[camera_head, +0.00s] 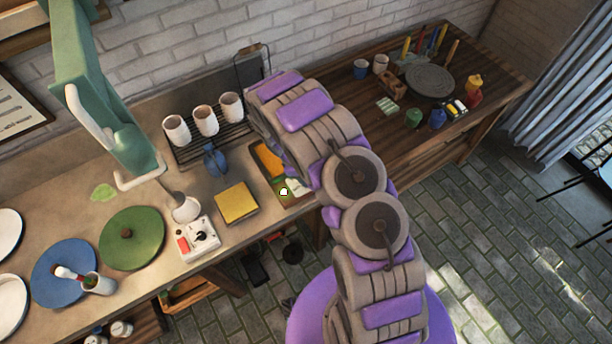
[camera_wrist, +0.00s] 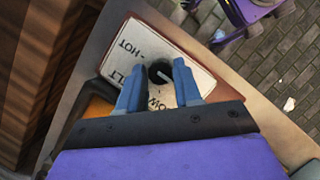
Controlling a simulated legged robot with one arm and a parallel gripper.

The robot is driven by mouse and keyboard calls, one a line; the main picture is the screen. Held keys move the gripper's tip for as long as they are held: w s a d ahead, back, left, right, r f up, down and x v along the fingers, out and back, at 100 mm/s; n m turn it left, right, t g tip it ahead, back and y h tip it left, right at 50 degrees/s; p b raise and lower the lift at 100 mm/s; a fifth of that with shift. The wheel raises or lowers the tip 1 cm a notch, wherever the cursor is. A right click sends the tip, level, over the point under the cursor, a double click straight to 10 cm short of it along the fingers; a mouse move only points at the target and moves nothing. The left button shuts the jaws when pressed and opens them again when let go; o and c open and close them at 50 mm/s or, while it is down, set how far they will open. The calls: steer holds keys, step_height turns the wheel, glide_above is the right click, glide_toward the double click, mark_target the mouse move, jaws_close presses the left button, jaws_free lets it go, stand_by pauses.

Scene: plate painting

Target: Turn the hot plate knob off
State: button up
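The hot plate's pale control panel (camera_wrist: 195,72), with dark lettering including "HOT", fills the middle of the wrist view. Its round black knob (camera_wrist: 160,71) has a light pointer mark. The two blue fingers of my gripper (camera_wrist: 158,80) are apart, one on each side of the knob, with their tips close to its sides. I cannot tell whether they press on it. In the head view the panel (camera_head: 295,186) and an orange slab (camera_head: 268,158) show at the counter's right end, partly hidden by my arm. My gripper is hidden there.
On the counter stand a yellow pad (camera_head: 236,203), a white box with a red switch (camera_head: 197,239), a rack of white cups (camera_head: 205,120), a blue object (camera_head: 215,160) and several plates. A dark wooden table (camera_head: 455,65) with paint jars adjoins at right.

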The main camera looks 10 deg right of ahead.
steer(key=o, duration=0.3)
steer(key=v, duration=1.7)
steer(key=shift+w+a+r, duration=0.1)
steer(key=shift+a, duration=0.05)
